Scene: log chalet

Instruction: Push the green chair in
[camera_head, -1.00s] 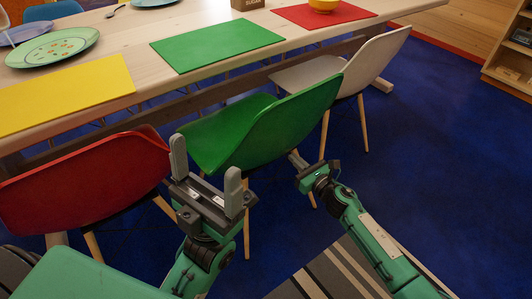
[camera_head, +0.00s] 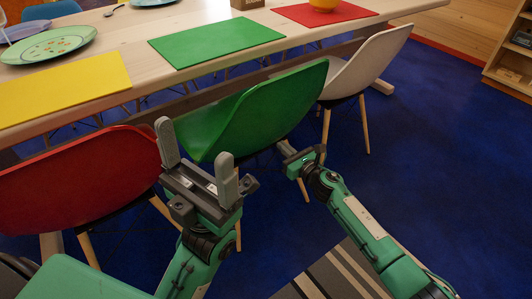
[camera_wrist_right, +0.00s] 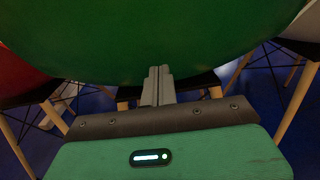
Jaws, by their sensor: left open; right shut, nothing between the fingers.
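The green chair (camera_head: 262,112) stands at the table (camera_head: 130,105), its seat front under the table edge and its backrest towards me. My right gripper (camera_head: 284,149) is shut and empty, low at the right side of the backrest. In the right wrist view, the green shell (camera_wrist_right: 150,40) fills the top, and the shut fingers (camera_wrist_right: 158,76) reach its lower edge; whether they touch cannot be told. My left gripper (camera_head: 195,143) is open and empty, fingers up, between the green chair and the red chair. It hides part of the green chair's left side.
The red chair (camera_head: 80,180) is close on the left, and the white chair (camera_head: 365,65) stands on the right. A green placemat (camera_head: 215,40) lies on the table. Blue floor (camera_head: 440,150) is clear to the right; a striped rug (camera_head: 335,272) lies near me.

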